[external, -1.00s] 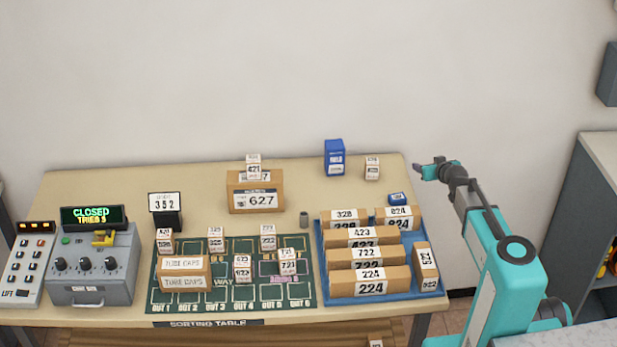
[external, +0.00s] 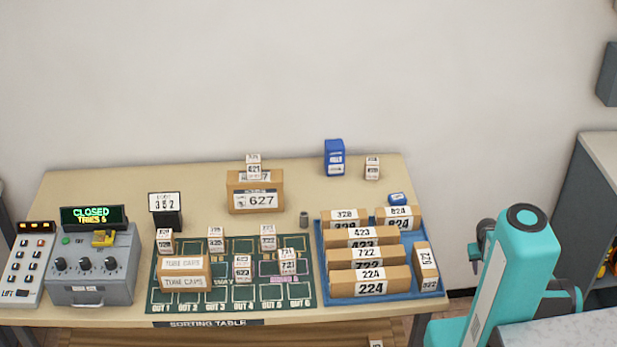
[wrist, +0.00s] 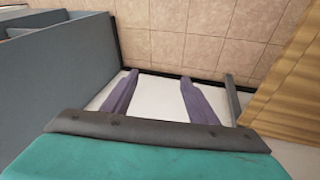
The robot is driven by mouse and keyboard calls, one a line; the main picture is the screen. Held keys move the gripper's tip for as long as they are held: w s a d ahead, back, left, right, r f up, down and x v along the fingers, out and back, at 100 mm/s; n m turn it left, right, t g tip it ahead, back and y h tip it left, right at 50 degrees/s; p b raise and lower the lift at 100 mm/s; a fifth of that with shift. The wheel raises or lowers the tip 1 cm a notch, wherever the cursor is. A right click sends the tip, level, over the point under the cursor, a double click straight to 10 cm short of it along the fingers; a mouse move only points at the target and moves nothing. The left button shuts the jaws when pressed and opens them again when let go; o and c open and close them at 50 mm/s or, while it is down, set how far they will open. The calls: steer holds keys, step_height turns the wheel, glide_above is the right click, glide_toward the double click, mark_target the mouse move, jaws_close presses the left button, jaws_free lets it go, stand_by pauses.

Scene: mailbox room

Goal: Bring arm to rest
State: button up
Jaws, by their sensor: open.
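My arm (external: 512,270) is folded upright at the right of the external view, beside the sorting table's right end. The gripper is open and empty.
The sorting table (external: 120,195) holds a blue tray (external: 320,290) of numbered parcels, a green mat (external: 222,303) with small boxes, and a grey control box (external: 92,270). A grey cabinet (external: 575,210) stands at right. Wrist view shows floor tiles (wrist: 210,35).

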steer(key=s+a+f+g+y+p, duration=0.1)
steer(key=s+a+f+g, duration=0.1)
steer(key=s, duration=0.7)
steer(key=s+a+f+g+y, duration=0.1)
steer(key=s+a+f+g, duration=0.2)
steer(key=s+a, duration=0.4)
steer(key=s+a+f+n+g+y+p, duration=0.1)
steer(key=s+a+f+g, duration=0.2)
steer(key=s, duration=0.9)
step_height(320, 180, down, 2)
steer(key=shift+s+a+f+p, duration=0.1)
steer(key=shift+s+a+p, duration=0.25)
steer(key=shift+a, duration=0.7)
